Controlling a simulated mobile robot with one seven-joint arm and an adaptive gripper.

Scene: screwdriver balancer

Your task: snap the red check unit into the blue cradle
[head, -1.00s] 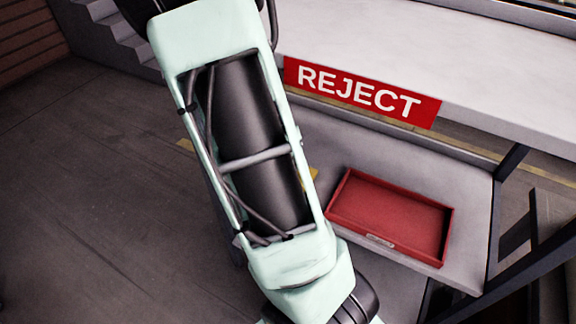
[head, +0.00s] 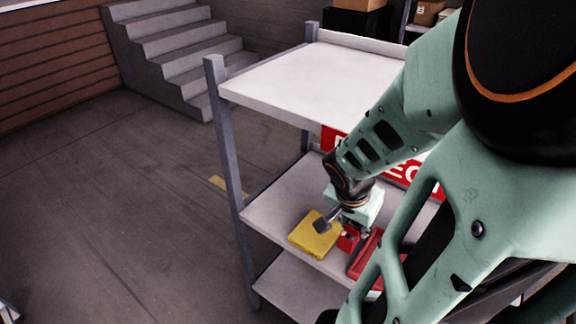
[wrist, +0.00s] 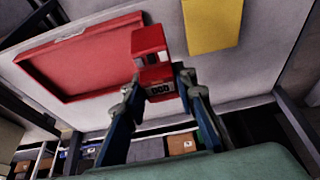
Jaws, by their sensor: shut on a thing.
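The red check unit (wrist: 150,50) shows in the wrist view as a small red block with a white patch and a dark display at its near end. My gripper (wrist: 160,84) is shut on that near end, one finger on each side. In the head view the red unit (head: 348,241) is partly hidden under my gripper (head: 352,228), over the lower shelf between the yellow pad and the red tray. I cannot tell whether the unit touches the shelf. I see no blue cradle in either view.
A red tray (wrist: 90,32) lies beside the unit on the grey shelf (head: 270,214). A yellow pad (head: 313,236) lies on its other side. The white upper shelf (head: 310,75), grey post (head: 228,150) and partly covered REJECT sign (head: 329,138) are close to my arm.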

